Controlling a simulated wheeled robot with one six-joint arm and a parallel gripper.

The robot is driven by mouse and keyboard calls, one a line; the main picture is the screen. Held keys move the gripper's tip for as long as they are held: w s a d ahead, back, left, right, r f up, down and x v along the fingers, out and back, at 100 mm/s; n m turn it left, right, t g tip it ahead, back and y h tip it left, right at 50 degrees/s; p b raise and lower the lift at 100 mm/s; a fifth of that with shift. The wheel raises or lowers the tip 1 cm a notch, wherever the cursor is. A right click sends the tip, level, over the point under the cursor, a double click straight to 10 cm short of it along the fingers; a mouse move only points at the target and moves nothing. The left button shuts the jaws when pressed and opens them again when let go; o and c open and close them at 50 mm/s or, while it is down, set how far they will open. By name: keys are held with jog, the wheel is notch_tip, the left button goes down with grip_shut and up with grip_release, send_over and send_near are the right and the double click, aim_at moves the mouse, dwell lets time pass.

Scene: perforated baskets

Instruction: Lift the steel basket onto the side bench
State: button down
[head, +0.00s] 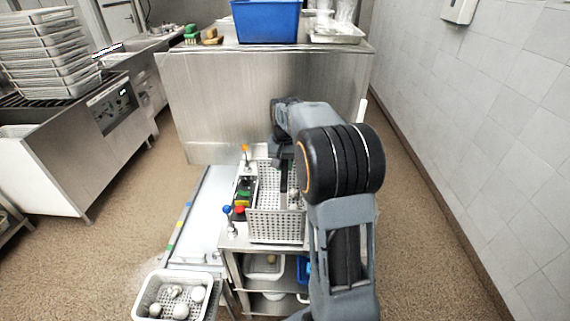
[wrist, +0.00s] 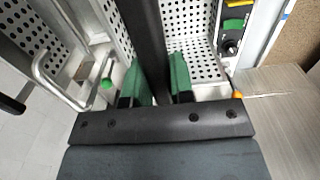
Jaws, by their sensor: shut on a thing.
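The steel basket (head: 277,226) is a perforated open box on top of a small steel stand (head: 235,239), in the middle of the head view. My gripper (head: 284,178) reaches down into it from above, partly hidden by my arm. In the wrist view my gripper (wrist: 155,85) has its two green pads on either side of a dark bar (wrist: 147,35), which appears to be the basket's handle. Perforated basket walls (wrist: 195,30) show on both sides of the bar. I cannot tell whether the basket's base touches the stand. Which surface is the side bench is unclear.
A control box with coloured buttons (head: 243,193) and knobbed levers (head: 228,212) stands close at the basket's left. A low pale surface (head: 205,205) lies further left. A white tray (head: 143,304) holds round items. A large steel bench (head: 265,95) stands behind; a wall is right.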

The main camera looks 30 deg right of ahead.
jog(key=shift+f+b, duration=0.3)
jog(key=shift+f, duration=0.15)
dwell(0.3)
jog(key=c, duration=0.9)
grip_release()
jog(key=shift+f, duration=0.1)
notch_tip(320, 180, up, 14)
